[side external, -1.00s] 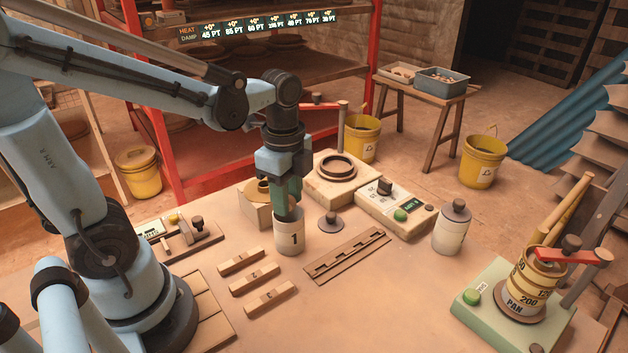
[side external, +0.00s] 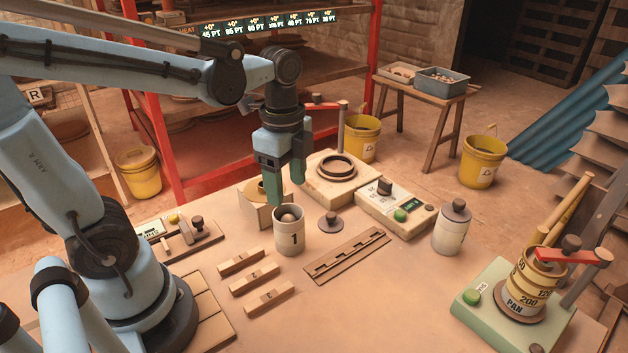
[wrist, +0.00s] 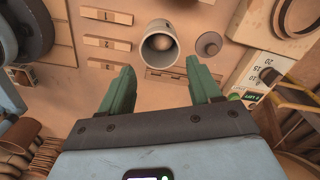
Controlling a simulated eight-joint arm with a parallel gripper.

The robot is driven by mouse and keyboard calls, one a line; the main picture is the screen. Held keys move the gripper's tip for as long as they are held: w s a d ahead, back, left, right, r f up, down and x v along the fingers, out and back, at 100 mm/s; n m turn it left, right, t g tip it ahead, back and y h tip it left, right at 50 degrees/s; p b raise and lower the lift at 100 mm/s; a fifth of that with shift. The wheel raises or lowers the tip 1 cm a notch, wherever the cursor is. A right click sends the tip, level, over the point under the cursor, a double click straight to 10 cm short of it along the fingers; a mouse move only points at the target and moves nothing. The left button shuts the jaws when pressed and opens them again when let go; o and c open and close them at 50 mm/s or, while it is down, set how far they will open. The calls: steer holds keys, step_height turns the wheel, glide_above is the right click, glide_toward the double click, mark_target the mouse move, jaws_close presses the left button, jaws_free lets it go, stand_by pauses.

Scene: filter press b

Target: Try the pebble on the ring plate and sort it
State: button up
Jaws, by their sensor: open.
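A white cup marked 1 (side external: 289,240) stands upright on the table with its top open. A brown rounded pebble (side external: 289,217) lies inside it, and also shows in the wrist view (wrist: 160,42). My gripper (side external: 287,190) is just above the cup, pointing down. Its green fingers are spread apart and empty in the wrist view (wrist: 161,72). The ring plate (side external: 349,190), a pale block bearing a dark ring (side external: 336,167), sits behind and to the right of the cup.
A knobbed lid (side external: 330,223) lies right of the cup. Numbered wooden bars (side external: 255,277) and a slotted rack (side external: 346,256) lie in front. A control box (side external: 397,212), lidded jar (side external: 452,230) and green sieve stand (side external: 505,312) are to the right. Yellow buckets (side external: 483,160) stand beyond.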

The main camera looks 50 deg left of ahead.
step_height(320, 180, up, 9)
stand_by(0.5)
stand_by(0.6)
step_height(320, 180, down, 8)
steer(key=d+n+t, duration=0.1)
steer(key=n+t, duration=0.6)
steer(key=n, duration=0.6)
steer(key=shift+w+d+f+n, duration=0.2)
steer(key=shift+w+d+n, duration=0.1)
steer(key=shift+d, duration=0.1)
